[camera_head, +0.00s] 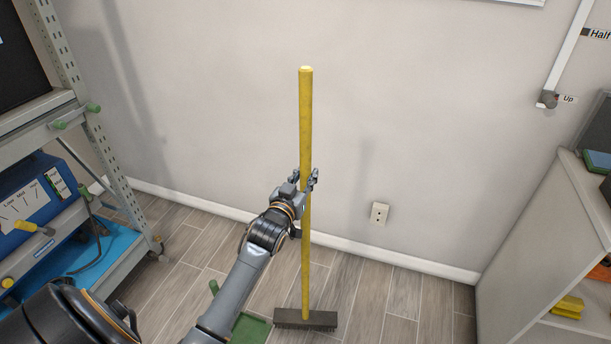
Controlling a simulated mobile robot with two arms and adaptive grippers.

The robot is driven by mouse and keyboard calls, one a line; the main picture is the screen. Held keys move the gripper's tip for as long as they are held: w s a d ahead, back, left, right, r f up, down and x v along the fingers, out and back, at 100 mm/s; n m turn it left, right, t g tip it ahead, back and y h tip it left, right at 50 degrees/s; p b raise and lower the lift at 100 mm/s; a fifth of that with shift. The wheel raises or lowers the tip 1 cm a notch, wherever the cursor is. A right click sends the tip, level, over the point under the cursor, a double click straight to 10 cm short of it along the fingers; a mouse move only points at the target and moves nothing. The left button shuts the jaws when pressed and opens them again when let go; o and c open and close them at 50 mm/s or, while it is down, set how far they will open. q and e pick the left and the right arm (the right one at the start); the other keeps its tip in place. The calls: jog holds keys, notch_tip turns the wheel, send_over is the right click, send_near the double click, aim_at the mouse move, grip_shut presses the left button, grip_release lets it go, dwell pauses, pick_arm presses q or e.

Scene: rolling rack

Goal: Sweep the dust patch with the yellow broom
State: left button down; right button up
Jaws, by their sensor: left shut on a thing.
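The yellow broom (306,130) stands about upright in the middle of the view. Its dark grey head (306,319) is low in the picture, at the plank floor. My left gripper (308,182) is shut on the broom's handle, around its middle. A green flat thing (250,329) lies just left of the broom head, partly hidden behind my left arm; I cannot tell exactly what it is. I cannot make out a dust patch. My right gripper is not in view.
A metal rolling rack (130,195) with a blue box (35,195) stands at the left. A grey shelf unit (545,215) stands at the right. The wall with a socket (379,213) is behind the broom. Floor (400,295) right of the broom is clear.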

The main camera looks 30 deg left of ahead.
pick_arm(q)
jog(key=shift+r, duration=0.15)
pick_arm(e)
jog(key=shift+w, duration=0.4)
pick_arm(q)
jog(key=shift+f, duration=0.25)
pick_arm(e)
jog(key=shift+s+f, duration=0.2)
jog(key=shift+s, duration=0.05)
pick_arm(q)
jog(key=shift+f+b, duration=0.3)
jog(key=shift+f, duration=0.2)
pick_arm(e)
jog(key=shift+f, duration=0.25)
